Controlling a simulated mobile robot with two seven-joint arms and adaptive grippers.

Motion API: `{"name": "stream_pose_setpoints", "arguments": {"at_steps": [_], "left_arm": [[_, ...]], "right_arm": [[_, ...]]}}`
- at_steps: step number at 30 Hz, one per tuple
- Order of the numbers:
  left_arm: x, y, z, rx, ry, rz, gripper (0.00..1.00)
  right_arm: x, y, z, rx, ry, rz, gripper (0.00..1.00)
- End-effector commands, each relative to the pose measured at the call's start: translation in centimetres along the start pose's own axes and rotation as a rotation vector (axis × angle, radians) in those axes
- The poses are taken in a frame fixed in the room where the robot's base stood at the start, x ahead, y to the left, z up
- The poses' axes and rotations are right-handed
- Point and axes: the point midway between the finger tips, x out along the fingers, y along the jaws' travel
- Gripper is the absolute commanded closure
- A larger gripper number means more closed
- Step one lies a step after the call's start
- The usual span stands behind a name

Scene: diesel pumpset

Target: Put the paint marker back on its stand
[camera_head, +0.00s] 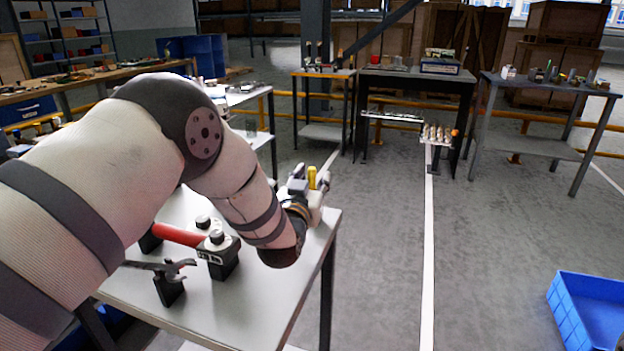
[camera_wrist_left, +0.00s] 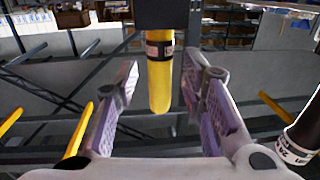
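The paint marker is a yellow cylinder (camera_head: 312,177) just past my left wrist in the head view, over the far right part of the near table. In the left wrist view the yellow marker (camera_wrist_left: 160,85) has a dark band with print, and one end meets a dark block (camera_wrist_left: 167,12) at the top edge. That block looks like a stand, but I cannot be sure. My left gripper (camera_head: 308,187) is open, with one finger on each side of the marker and visible gaps between. My wrist hides the marker's lower part in the head view. My right gripper is not in view.
On the near grey table (camera_head: 250,310) stand a red-handled tool (camera_head: 180,236) in a black holder and pliers (camera_head: 165,268) on a black stand. A blue bin (camera_head: 590,310) sits on the floor at right. More benches stand behind; the floor between is mostly clear.

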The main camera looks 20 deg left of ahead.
Motion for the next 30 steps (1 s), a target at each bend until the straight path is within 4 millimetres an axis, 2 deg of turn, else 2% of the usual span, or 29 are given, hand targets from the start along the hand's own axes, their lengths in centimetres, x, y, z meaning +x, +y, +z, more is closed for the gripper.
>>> {"name": "stream_pose_setpoints", "arguments": {"at_steps": [5,8,15,18,22,30], "left_arm": [[-0.7,0.0,0.0,0.000,-0.001,0.000,0.63],[-2.8,0.0,0.0,0.001,-0.003,0.001,0.63],[-9.2,0.0,0.1,0.001,-0.003,0.001,0.63],[-10.9,0.0,0.0,0.000,-0.002,0.001,0.63],[-11.9,0.0,0.0,0.000,0.000,0.000,0.63],[-12.0,0.0,0.0,0.000,0.000,0.000,0.63]], "right_arm": [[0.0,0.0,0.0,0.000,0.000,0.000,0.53],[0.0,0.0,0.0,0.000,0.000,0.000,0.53],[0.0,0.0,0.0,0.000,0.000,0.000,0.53],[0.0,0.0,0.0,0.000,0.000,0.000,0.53],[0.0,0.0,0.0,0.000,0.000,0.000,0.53],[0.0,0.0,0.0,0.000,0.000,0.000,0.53]]}}
